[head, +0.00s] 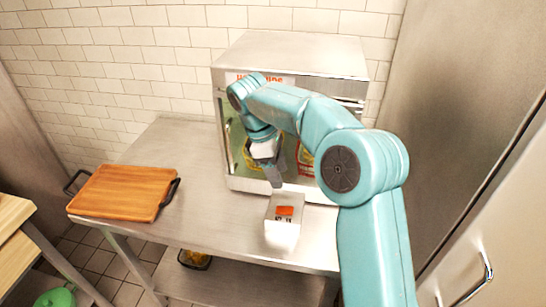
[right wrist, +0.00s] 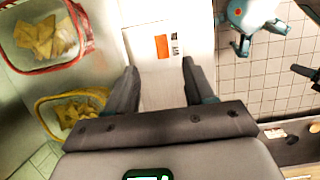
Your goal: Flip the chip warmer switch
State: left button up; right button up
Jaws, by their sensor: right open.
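The chip warmer (head: 290,55) is a steel cabinet with a glass front, standing at the back right of the steel table. A small white switch box (head: 283,234) stands on the table in front of it, with an orange-red switch (head: 285,211) on top. In the right wrist view the orange switch (right wrist: 162,47) lies beyond the fingertips, with a dark printed label beside it. My right gripper (head: 274,178) is open and empty, above and just behind the switch box, apart from it. It also shows in the right wrist view (right wrist: 160,75). My left gripper is not in view.
A wooden board (head: 125,191) with dark handles lies on the table's left end. Red (right wrist: 87,44) and yellow (right wrist: 45,99) baskets of chips stand inside the warmer. The table (head: 205,215) is clear between board and switch box. A tall steel cabinet (head: 455,110) stands at right.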

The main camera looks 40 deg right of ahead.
jog(key=v, duration=0.4)
jog(key=shift+r, duration=0.1)
dwell(0.5)
